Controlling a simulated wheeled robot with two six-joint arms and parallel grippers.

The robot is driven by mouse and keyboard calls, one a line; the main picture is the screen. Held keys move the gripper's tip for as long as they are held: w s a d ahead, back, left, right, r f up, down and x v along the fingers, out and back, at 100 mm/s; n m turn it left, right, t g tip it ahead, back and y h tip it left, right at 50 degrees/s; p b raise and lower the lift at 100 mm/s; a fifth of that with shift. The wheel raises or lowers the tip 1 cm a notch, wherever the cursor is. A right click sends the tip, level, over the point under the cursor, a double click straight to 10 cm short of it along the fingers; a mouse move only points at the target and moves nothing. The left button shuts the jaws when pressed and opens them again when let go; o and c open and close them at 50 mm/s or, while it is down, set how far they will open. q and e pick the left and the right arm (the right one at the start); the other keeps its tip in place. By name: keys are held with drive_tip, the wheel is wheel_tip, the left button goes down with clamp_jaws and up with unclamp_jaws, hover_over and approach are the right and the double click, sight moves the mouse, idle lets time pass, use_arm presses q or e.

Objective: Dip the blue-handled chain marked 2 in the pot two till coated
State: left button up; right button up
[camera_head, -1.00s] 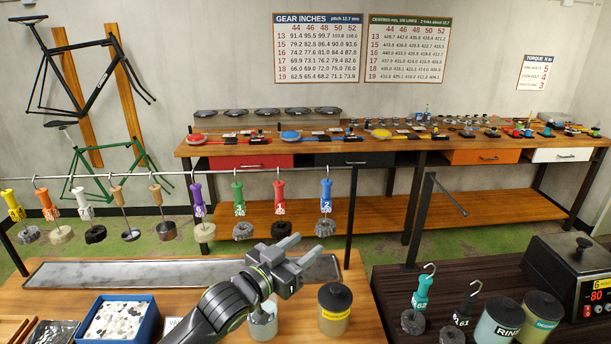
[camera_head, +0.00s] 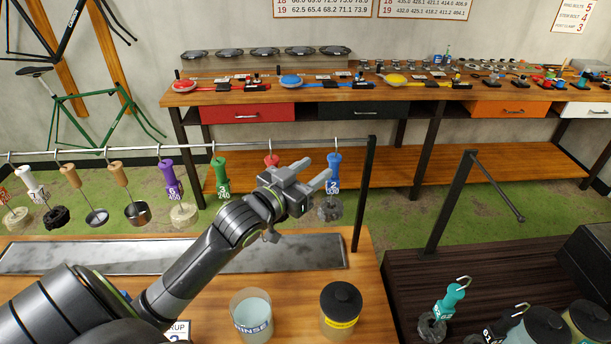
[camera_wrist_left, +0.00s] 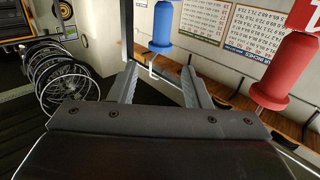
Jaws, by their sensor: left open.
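The blue-handled chain marked 2 (camera_head: 334,162) hangs upright from the rail, its coiled chain (camera_head: 331,211) below. Its blue handle (camera_wrist_left: 163,27) also shows in the left wrist view, above and beyond the fingers. My left gripper (camera_head: 316,170) is open and empty, just left of the blue handle in the head view. Its fingers (camera_wrist_left: 158,83) are spread apart in the wrist view, with the handle not between them. A dark box-shaped unit (camera_head: 590,262) is cut off at the right edge; I cannot tell whether it is pot two. My right gripper is out of view.
The red handle (camera_wrist_left: 292,70) hangs close beside my gripper, partly hidden in the head view. Green (camera_head: 221,174) and purple (camera_head: 168,176) handles hang further left. A rinse jar (camera_head: 251,312) and a black-lidded jar (camera_head: 341,311) stand below. A rail post (camera_head: 365,190) stands right.

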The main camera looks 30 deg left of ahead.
sight(334, 166)
use_arm(q)
drive_tip(key=w+b, duration=0.1)
drive_tip(key=w, duration=0.1)
drive_tip(key=w+b, duration=0.2)
drive_tip(key=w, duration=0.1)
drive_tip(key=w+d+b, duration=0.1)
drive_tip(key=w, duration=0.2)
drive_tip(key=shift+w+d+f, duration=0.1)
drive_tip(key=shift+w+f, duration=0.05)
drive_tip(key=shift+f, duration=0.05)
drive_tip(key=shift+f+b, duration=0.35)
drive_tip(key=shift+f, duration=0.3)
drive_tip(key=shift+f+b, duration=0.35)
drive_tip(key=shift+f, duration=0.45)
clamp_jaws()
drive_tip(key=shift+r, duration=0.1)
